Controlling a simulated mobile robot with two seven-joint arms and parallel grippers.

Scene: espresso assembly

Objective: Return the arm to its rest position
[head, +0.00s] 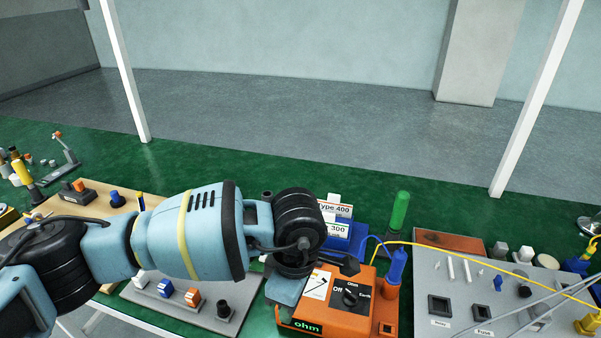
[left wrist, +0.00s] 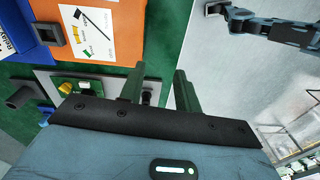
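My left arm reaches in from the left in the head view and ends over the orange ohm meter (head: 330,308). The left gripper's fingers are hidden there behind the wrist and meter. In the left wrist view my left gripper (left wrist: 160,82) has two green fingers standing apart with nothing held between them, so it is open. The orange meter with its white label (left wrist: 100,30) shows at the upper left of that view, beside the fingers. Part of a blue and black arm, seemingly my right one, shows at the upper right; no right gripper fingers can be made out.
A green tube (head: 400,211) stands behind the meter, near the blue Type 400 box (head: 345,235). A grey panel (head: 465,315) with sockets and cables lies to the right. A grey board (head: 180,311) with small coloured blocks lies below my arm. The green table's back strip is mostly clear.

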